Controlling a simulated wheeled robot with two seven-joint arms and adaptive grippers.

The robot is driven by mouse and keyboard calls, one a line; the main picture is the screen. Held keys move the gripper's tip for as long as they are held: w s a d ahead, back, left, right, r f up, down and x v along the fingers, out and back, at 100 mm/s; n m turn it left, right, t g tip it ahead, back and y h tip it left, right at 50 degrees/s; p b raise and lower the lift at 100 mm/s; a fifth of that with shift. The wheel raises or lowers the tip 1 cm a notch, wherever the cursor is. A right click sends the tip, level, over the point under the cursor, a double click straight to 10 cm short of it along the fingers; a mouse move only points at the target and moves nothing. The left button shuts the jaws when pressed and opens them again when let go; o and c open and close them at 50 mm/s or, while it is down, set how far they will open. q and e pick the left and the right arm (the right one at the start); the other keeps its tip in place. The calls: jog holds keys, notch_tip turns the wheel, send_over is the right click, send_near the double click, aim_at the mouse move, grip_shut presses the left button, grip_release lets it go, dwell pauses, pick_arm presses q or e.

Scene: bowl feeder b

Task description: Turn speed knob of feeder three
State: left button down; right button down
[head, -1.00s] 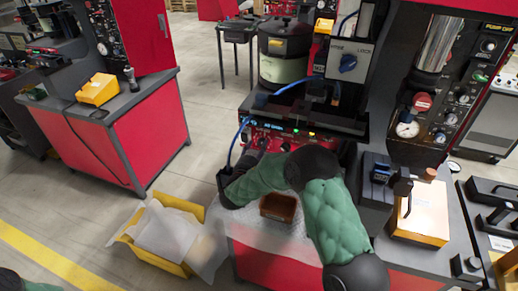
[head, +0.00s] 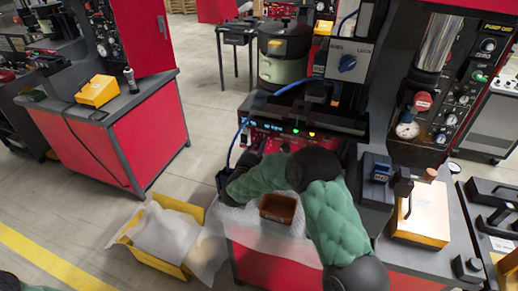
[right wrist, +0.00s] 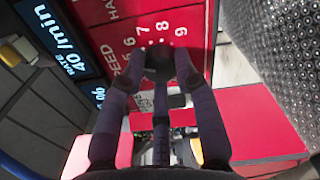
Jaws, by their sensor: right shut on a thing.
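The feeder (head: 290,132) with a red control panel stands in the middle of the head view, and my right arm reaches across to its front left part. My right gripper (head: 252,152) is small and dark there, and the knob is hidden in that view. In the right wrist view, my right gripper (right wrist: 160,72) has its fingers closed around the dark speed knob (right wrist: 160,62). White scale numbers from 6 to 9 and the word SPEED show on the red panel (right wrist: 112,25) around it. The knob's pointer cannot be made out. My left gripper is out of view.
A blue-lit display (right wrist: 62,42) reads RATE 40/min beside the panel. A yellow crate (head: 155,262) with white lining stands on the floor at left. A grey box (head: 376,168) stands right of my arm.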

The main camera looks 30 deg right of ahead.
jog(key=shift+n, duration=1)
jog(key=c, duration=0.9)
grip_release()
jog(key=v, duration=1.2)
jog(key=shift+f, duration=0.1)
